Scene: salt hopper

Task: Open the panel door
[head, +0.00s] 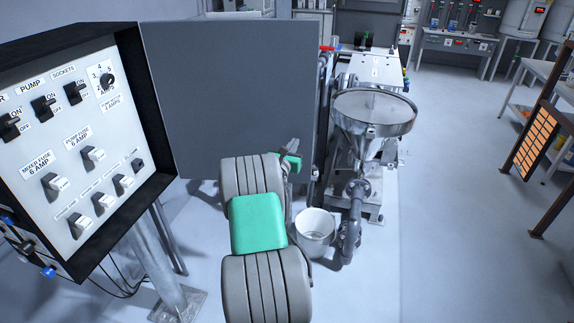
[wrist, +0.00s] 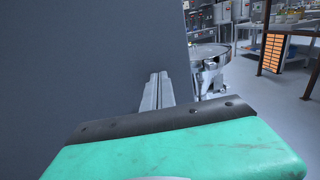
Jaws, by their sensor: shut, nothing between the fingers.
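The control panel box (head: 82,140) stands at the left in the head view, with its white face of switches and fuse knobs exposed inside a black frame. The grey panel door (head: 235,90) is swung wide open to the right of the box. The door (wrist: 90,65) also fills the left of the wrist view. My gripper (head: 291,147) is in front of the door's lower right part. In the wrist view my gripper (wrist: 156,88) is shut and empty, with its fingers close to the door's right edge. I cannot tell whether they touch the door.
A steel hopper (head: 374,115) on a machine stands right of the door, with a white bucket (head: 315,231) on the floor below. A metal post (head: 168,265) supports the box. Open floor (head: 460,210) lies to the right, before an orange-panelled rack (head: 537,143).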

